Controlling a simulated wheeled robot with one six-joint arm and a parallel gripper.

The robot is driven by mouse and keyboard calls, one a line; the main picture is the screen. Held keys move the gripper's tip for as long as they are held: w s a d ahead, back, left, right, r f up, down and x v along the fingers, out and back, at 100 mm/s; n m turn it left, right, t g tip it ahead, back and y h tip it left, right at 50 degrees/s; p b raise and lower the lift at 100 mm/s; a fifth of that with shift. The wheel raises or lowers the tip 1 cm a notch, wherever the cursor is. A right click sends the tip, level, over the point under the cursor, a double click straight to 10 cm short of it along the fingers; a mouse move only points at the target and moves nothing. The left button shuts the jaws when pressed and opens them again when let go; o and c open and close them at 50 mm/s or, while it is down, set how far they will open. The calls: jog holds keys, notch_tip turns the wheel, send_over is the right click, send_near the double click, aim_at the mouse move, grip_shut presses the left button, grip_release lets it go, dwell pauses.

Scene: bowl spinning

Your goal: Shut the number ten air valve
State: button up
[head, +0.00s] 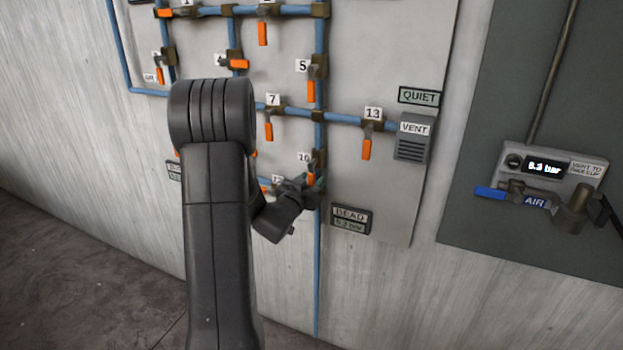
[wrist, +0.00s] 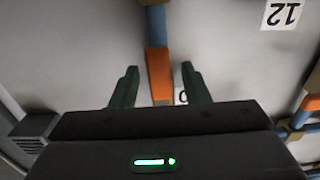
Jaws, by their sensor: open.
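The valve tagged 10 (head: 304,157) is low on the wall panel, on the vertical blue pipe. Its orange lever (head: 311,179) hangs down, in line with that pipe. In the wrist view the orange lever (wrist: 158,72) stands between the two green fingers of my gripper (wrist: 159,74), with a gap on each side. A tag showing part of a "0" (wrist: 182,97) is partly hidden behind a finger. In the head view my gripper (head: 306,185) is at the lever, open. The valve body is partly hidden by my gripper in the wrist view.
Valve 13 (head: 367,147) and the vent box (head: 413,140) are to the right. Valve 7 (head: 268,130) is above left. The tag 12 (wrist: 282,14) is close by in the wrist view. The AIR valve (head: 530,198) is farther right.

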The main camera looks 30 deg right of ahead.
jog(key=shift+w+d, duration=0.25)
jog(key=shift+d, duration=0.05)
grip_shut()
jog(key=shift+s, duration=0.1)
jog(key=s+d+r+n+p, duration=0.1)
jog(key=r+n+p, duration=0.1)
jog(key=n, duration=0.7)
jog(key=s+d+r+n+p, duration=0.2)
jog(key=r+n, duration=0.1)
jog(key=n, duration=0.6)
jog(key=shift+s, duration=0.3)
dwell(0.6)
